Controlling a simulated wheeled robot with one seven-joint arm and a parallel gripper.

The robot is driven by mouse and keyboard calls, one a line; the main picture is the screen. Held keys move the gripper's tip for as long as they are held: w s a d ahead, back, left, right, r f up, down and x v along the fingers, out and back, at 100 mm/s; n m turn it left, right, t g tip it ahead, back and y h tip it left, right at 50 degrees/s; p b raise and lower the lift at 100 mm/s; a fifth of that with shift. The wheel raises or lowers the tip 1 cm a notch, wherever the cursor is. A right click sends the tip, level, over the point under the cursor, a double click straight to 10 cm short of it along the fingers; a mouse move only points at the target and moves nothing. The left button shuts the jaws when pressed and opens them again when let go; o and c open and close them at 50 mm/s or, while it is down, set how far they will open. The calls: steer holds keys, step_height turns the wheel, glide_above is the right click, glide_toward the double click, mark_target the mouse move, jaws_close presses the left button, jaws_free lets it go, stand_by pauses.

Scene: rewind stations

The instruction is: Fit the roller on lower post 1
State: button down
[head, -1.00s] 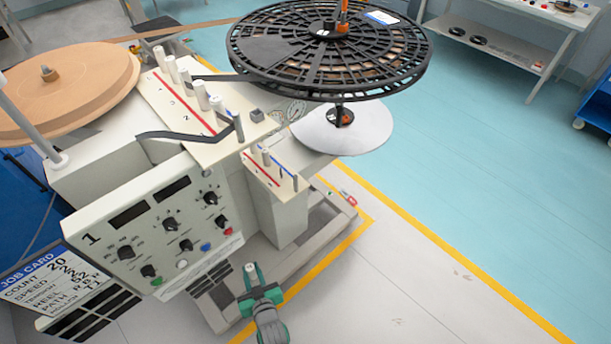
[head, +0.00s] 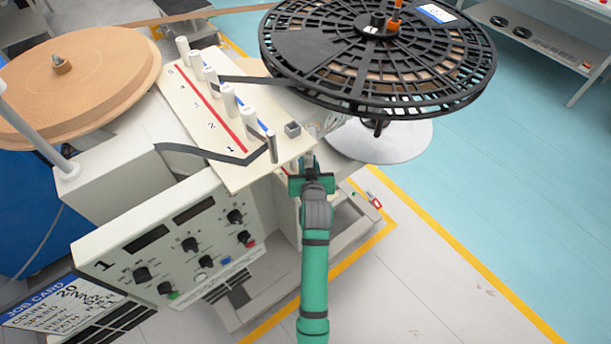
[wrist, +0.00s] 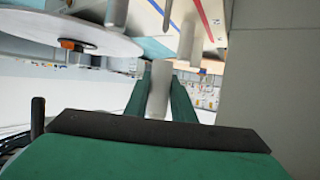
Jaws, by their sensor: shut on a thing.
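My gripper (head: 309,172) is shut on the roller (wrist: 159,88), a short pale grey cylinder held between the two green fingers. In the head view the gripper is beside the front right end of the upper numbered board (head: 215,125), and only a little of the roller shows above it. The lower board (wrist: 205,22), with a red and a blue line, fills the top of the wrist view. A pale cylinder (wrist: 187,40) on it shows just beyond the held roller, apart from it in the picture. In the head view most of the lower board is hidden; lower post 1 cannot be told apart.
A large black reel (head: 375,60) overhangs right of the upper board. A white disc (head: 410,140) lies beneath it. Rollers and a dark strap (head: 210,153) occupy the upper board. The control panel (head: 165,245) stands front left.

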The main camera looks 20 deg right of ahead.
steer(key=shift+w+d, duration=0.25)
steer(key=shift+f, duration=4.65)
steer(key=shift+f, duration=0.15)
steer(key=c, duration=1.8)
jaws_free()
